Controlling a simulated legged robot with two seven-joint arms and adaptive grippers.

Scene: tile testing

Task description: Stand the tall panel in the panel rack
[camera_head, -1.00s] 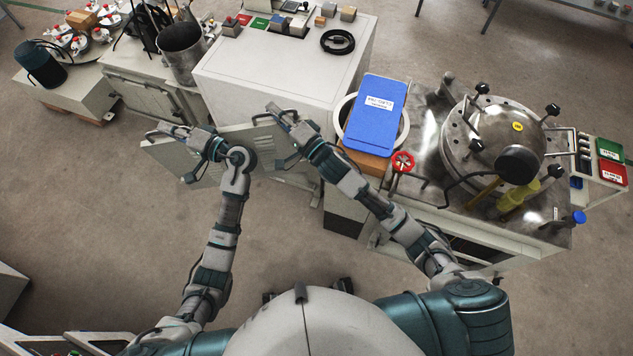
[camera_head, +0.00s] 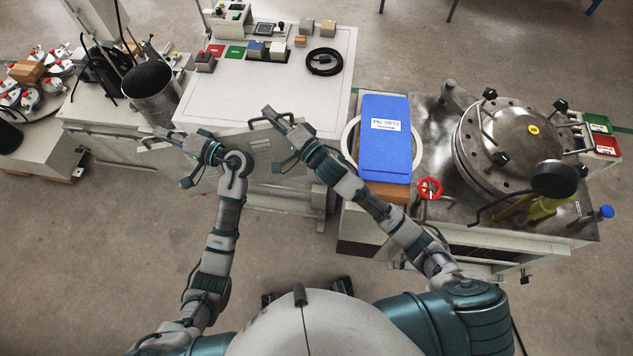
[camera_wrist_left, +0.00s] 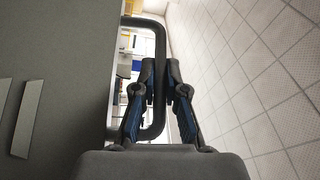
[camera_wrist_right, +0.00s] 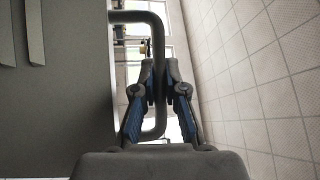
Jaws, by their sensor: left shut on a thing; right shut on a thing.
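The tall panel (camera_head: 262,152) is a flat grey sheet with slots, held in front of my body between both arms in the head view. Its grey face also shows in the left wrist view (camera_wrist_left: 60,55) and the right wrist view (camera_wrist_right: 65,100). My left gripper (camera_head: 165,134) is shut on a dark bar handle (camera_wrist_left: 160,95) at the panel's edge. My right gripper (camera_head: 275,116) is shut on a similar handle (camera_wrist_right: 160,95). The panel's lower part is largely hidden in the head view. I cannot make out the panel rack.
A white-topped bench (camera_head: 270,85) stands just beyond the panel. At right, a steel bench (camera_head: 430,130) carries a round vessel (camera_head: 510,135), a blue case (camera_head: 386,155) and a red valve wheel (camera_head: 429,188). A metal pot (camera_head: 152,95) is at left.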

